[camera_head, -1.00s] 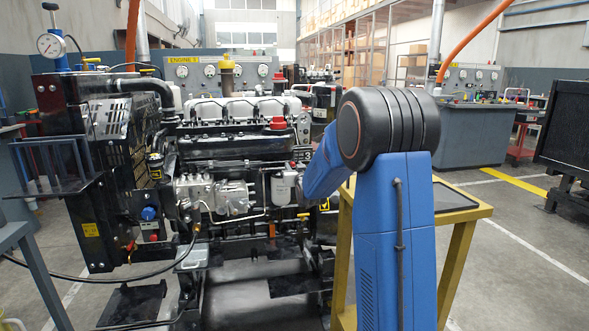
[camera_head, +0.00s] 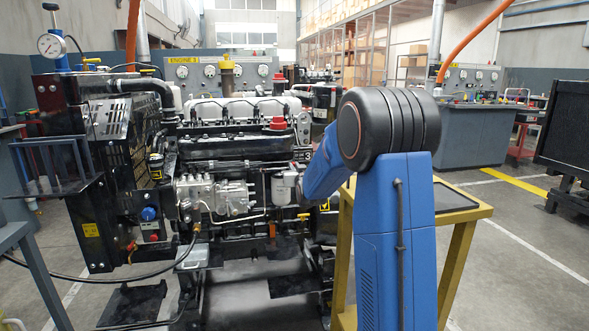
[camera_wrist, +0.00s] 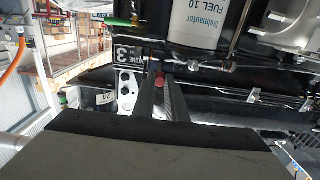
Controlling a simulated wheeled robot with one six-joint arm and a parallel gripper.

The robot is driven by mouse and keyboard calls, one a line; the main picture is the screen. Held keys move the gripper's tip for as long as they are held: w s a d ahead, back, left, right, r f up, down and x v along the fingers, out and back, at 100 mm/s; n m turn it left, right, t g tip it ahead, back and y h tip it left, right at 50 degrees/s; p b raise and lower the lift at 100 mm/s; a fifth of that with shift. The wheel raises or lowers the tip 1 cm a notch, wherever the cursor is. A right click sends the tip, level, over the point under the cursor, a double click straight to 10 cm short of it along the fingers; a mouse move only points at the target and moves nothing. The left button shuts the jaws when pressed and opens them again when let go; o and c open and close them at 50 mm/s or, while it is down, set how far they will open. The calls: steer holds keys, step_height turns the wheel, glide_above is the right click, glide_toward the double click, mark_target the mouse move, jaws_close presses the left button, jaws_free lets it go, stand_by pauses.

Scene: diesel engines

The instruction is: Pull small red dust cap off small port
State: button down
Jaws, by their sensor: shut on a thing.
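The small red dust cap (camera_wrist: 160,80) shows in the wrist view between the tips of my gripper's two dark fingers. My gripper (camera_wrist: 160,84) is shut on the cap. The fingers hide part of it, and I cannot tell whether it is still seated on its port. The small port itself is not visible behind the cap and fingers. In the head view my blue arm reaches toward the right end of the engine (camera_head: 235,155), and my gripper and the small cap are hidden there.
A white fuel filter (camera_wrist: 196,20) hangs close to my gripper in the wrist view. A plate with round holes (camera_wrist: 127,88) is beside the left finger. A larger red cap (camera_head: 278,123) sits on the engine's top. A yellow-framed stand (camera_head: 460,212) is at the right.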

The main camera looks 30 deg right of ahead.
steer(key=shift+s, duration=0.1)
steer(key=shift+v, duration=2.95)
